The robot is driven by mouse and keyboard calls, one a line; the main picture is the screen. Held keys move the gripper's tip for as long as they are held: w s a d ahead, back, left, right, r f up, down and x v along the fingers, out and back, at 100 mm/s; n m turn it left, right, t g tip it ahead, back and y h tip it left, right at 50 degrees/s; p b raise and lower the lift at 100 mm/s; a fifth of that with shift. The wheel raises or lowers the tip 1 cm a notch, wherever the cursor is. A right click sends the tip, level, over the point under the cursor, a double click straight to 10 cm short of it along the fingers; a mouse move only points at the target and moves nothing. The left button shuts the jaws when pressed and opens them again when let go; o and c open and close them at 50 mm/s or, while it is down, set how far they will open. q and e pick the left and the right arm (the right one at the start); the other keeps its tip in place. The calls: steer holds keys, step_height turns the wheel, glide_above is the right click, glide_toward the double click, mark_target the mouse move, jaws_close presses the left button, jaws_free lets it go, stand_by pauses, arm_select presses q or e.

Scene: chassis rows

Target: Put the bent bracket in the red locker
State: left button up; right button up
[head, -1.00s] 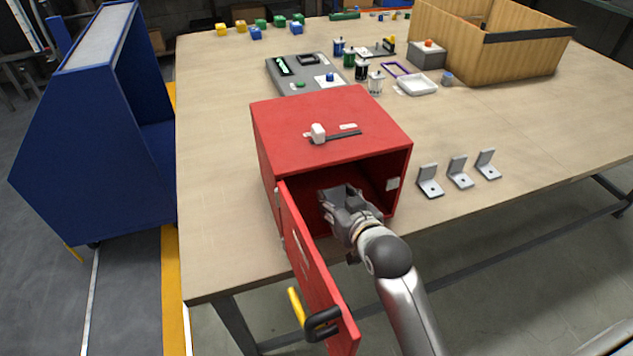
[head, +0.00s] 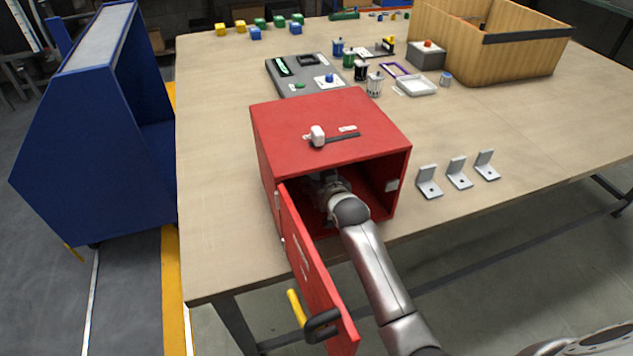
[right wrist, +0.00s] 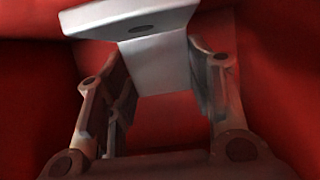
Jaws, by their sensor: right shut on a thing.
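The red locker (head: 300,125) stands on the table with its door (head: 308,265) swung open toward me. My right gripper (head: 326,186) is inside the locker, and its fingertips are hidden in the head view. In the right wrist view my right gripper (right wrist: 162,85) is shut on a grey bent bracket (right wrist: 155,62), with red walls around it. The bracket's flange with a hole is at the top of that view. I cannot tell whether the bracket touches the locker floor. My left gripper is not in view.
Several similar grey brackets (head: 459,174) stand in a row on the table right of the locker. A wooden crate (head: 520,55) is at the back right. A grey panel (head: 303,75) lies behind the locker. A blue cart (head: 85,130) stands left of the table.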

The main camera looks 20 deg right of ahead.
steer(key=shift+f, duration=0.9)
steer(key=shift+w+f, duration=0.1)
steer(key=shift+w, duration=0.1)
steer(key=shift+f, duration=0.15)
steer(key=shift+f, duration=0.15)
steer(key=o, duration=1.1)
